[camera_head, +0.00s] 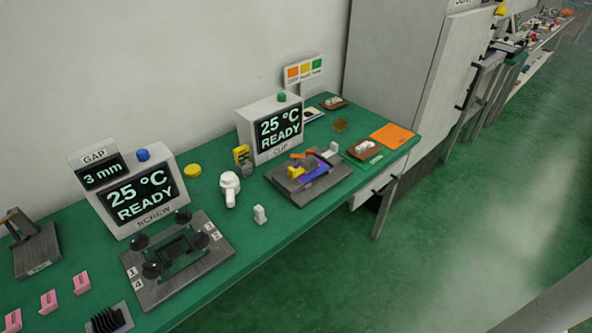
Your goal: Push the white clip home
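I cannot tell for sure which white thing is the clip. A small white block (260,214) stands upright on the green table in front of the fixture, apart from it. White pieces also lie on a brown tray at the right (352,153). How any clip sits in the fixture is too small to tell. My gripper is not in view.
The right-hand display box (246,125) reads 25 °C READY. The screw fixture (147,290) with black knobs stands further left. An orange sheet (391,136) lies near the table's right end. The green floor in front is clear.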

